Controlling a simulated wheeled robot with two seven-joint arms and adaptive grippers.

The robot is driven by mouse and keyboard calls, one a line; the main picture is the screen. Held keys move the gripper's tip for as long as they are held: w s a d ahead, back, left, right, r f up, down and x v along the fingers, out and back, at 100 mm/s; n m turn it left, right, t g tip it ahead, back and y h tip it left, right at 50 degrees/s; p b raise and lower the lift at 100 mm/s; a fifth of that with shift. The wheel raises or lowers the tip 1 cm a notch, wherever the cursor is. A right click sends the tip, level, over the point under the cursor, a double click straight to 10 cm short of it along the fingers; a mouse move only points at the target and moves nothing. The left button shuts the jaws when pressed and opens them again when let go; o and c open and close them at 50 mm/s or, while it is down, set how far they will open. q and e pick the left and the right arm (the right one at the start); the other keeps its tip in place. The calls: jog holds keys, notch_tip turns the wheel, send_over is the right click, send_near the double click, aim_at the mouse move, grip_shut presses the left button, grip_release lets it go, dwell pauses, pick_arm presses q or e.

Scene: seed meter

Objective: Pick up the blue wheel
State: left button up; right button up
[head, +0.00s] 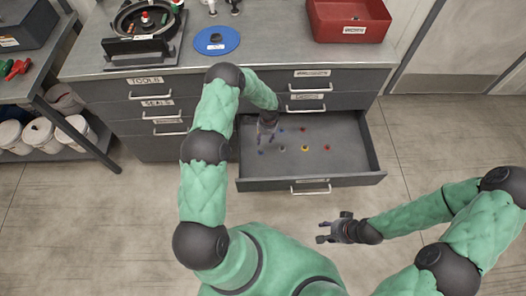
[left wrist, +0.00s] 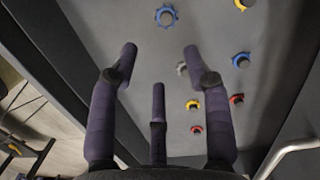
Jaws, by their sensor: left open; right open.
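Two small blue toothed wheels lie in the open drawer: one blue wheel (head: 260,152) towards its front left, another blue wheel (head: 281,130) further back. The left wrist view also shows two, one blue wheel (left wrist: 166,16) at the top and one blue wheel (left wrist: 241,60) at the right; I cannot tell which is which across views. My left gripper (head: 267,134) reaches down into the drawer's left part. Its fingers (left wrist: 161,56) are spread and empty, with the drawer floor beyond them. My right gripper (head: 322,231) is open and empty in front of the drawer.
The drawer (head: 352,180) also holds red, yellow and grey wheels, including a grey wheel (left wrist: 182,69) near the left fingers. Its walls surround the left gripper. On the counter stand a blue disc (head: 217,42), a red box (head: 348,18) and a dark round device (head: 146,20).

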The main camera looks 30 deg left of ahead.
pick_arm(q)
notch_tip(320, 180, down, 2)
jog(key=w+f+b, duration=0.1)
jog(key=b, duration=0.2)
send_over(261, 150)
jog(key=d, duration=0.1)
jog(key=f, duration=0.4)
jog(key=shift+w+d+f, duration=0.1)
jog(key=shift+w+f, duration=0.2)
jog(key=shift+f, duration=0.1)
jog(key=f+b, duration=0.1)
jog(key=f, duration=0.2)
jog(key=a+f+b, duration=0.1)
jog(key=f, duration=0.1)
jog(key=shift+s+b, duration=0.3)
jog(key=shift+s, duration=0.05)
jog(key=c, duration=0.9)
pick_arm(e)
notch_tip(261, 150, down, 6)
jog(key=shift+w, duration=0.45)
